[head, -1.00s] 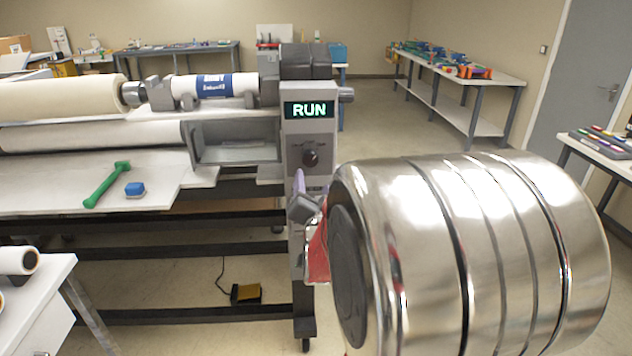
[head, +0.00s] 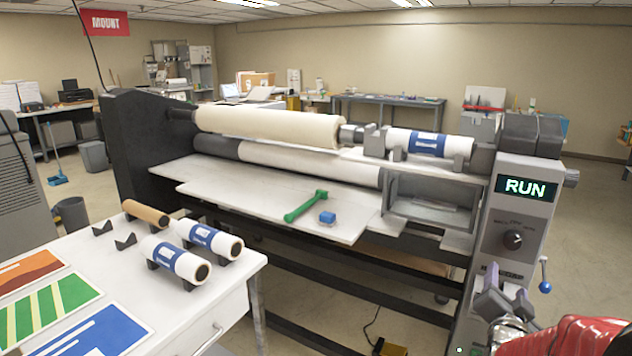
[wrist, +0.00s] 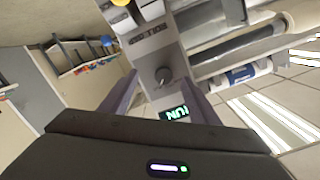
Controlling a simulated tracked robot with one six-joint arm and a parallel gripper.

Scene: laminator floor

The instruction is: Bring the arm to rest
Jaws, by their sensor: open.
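My gripper (head: 497,293) is at the lower right of the head view, in front of the laminator's end panel (head: 515,210). Its two purple-grey fingers stand apart with nothing between them. In the wrist view the fingers of my gripper (wrist: 160,95) are spread, and the panel with its dark knob (wrist: 162,76) shows between them. The lit display reads RUN (head: 525,188). I cannot tell the exact gap between the fingers and the panel. Most of my arm is out of view at the bottom right.
A white table (head: 236,285) with film rolls and colored prints stands at the lower left. A blue-knobbed lever (head: 545,287) sticks out beside the panel.

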